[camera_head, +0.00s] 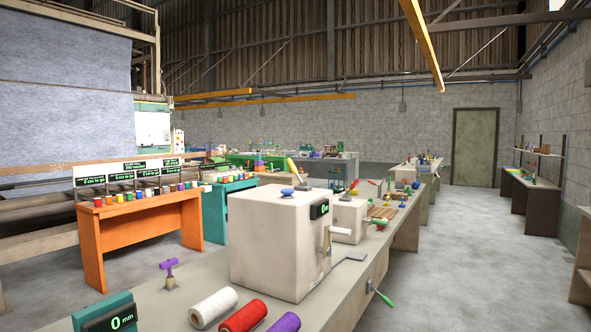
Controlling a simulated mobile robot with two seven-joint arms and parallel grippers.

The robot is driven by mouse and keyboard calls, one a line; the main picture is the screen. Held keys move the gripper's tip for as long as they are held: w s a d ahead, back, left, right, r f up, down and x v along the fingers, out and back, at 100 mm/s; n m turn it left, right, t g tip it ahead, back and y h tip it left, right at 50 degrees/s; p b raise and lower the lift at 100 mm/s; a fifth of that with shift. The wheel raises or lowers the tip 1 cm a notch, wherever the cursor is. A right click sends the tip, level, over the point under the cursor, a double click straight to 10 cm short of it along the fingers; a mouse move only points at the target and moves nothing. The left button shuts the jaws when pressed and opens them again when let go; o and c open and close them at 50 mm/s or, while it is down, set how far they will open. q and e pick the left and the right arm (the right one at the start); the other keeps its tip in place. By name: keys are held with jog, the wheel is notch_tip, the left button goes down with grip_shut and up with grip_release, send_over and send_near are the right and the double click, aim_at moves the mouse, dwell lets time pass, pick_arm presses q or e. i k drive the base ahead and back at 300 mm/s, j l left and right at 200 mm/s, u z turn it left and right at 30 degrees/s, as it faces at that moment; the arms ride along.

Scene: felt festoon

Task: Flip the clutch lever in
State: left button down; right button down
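A cream machine box (265,245) stands on the near workbench (170,297). It has a blue knob (286,192) on top and a dark display (320,209) on its right side. A white crank-like handle (341,231) sticks out to the right. A flat grey lever (353,257) lies low beside the box. A green-handled lever (382,296) juts from the bench's right edge, tilted downward. I cannot tell which of these is the clutch lever. Neither of my grippers is in view.
White (213,307), red (243,316) and purple (285,323) spools, a purple T-handle (169,270) and a teal display unit (105,315) occupy the near bench. A smaller cream box (349,214) stands behind. An orange table (120,228) is left. The floor (460,260) at right is clear.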

aim_at(290, 164)
jog(key=u, duration=0.55)
jog(key=l+u, duration=0.15)
jog(key=u, duration=0.2)
jog(key=l+u, duration=0.1)
jog(key=u, duration=0.25)
jog(key=l+u, duration=0.9)
jog(key=k+l+u, duration=0.15)
jog(key=l, duration=0.2)
jog(key=k+l+u, duration=0.2)
jog(key=l, duration=0.2)
jog(key=l+u, duration=0.15)
jog(key=l, duration=0.2)
jog(key=k+l+u, duration=0.2)
jog(key=k+l, duration=0.3)
jog(key=l, duration=0.2)
jog(key=k+l, duration=0.3)
jog(key=l, duration=0.2)
jog(key=k+l+u, duration=0.1)
jog(key=k+l, duration=0.2)
jog(key=l, duration=0.2)
jog(key=k+l, duration=0.35)
jog(key=l, duration=0.1)
